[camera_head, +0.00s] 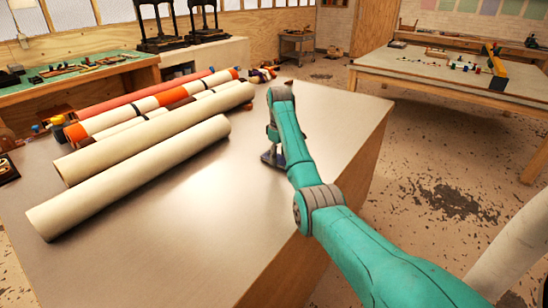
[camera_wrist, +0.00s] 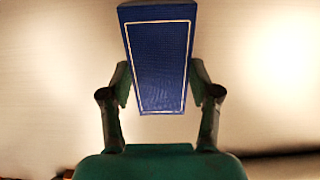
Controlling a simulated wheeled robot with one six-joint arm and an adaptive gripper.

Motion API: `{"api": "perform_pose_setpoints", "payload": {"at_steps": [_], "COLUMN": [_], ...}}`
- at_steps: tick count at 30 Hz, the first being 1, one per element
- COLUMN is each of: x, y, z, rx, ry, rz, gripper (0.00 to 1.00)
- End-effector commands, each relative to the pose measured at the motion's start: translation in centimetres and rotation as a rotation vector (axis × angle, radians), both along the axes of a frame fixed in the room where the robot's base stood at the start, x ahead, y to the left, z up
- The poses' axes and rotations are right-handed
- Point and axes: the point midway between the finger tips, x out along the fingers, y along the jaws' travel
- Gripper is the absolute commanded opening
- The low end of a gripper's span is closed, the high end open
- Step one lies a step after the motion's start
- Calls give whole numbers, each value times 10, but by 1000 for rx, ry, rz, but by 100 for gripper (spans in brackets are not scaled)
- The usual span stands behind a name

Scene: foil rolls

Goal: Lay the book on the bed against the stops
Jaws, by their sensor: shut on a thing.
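A dark blue book (camera_wrist: 158,60) with a thin pale border line shows in the wrist view, its near end between the two fingers of my gripper (camera_wrist: 160,85). The fingers close on its two sides, and the book reaches away from the palm. In the head view my gripper (camera_head: 272,157) points down low over the table, right of the rolls. The book is not clear there; my arm and gripper hide that spot. I cannot make out a bed with stops in either view.
Several long rolls, cream (camera_head: 130,178), orange and white, lie across the left of the metal-topped table (camera_head: 190,262). The tabletop's front and middle are clear. A green-topped bench (camera_head: 95,74) stands at the back left, another table (camera_head: 440,75) at the back right.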

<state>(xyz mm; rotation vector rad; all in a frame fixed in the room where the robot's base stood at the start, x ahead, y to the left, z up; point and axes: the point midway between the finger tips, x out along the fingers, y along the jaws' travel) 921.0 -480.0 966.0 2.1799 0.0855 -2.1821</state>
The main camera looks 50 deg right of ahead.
Motion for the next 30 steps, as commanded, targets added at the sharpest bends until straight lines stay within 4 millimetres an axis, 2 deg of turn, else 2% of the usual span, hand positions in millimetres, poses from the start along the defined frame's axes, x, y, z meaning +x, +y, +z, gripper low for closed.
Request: {"api": "perform_pose_setpoints", "payload": {"at_steps": [11, 12, 15, 25, 30], "x": [-2, -2, -2, -2, 4], "y": [-2, -2, -2, -2, 3], "z": [-6, -6, -6, -5, 9], "rx": [-1, -1, -1, -1, -2], "ry": [-1, -1, -1, -1, -2], "rz": [-1, -1, -1, -1, 2], "gripper": [25, 64, 87, 87, 87]}}
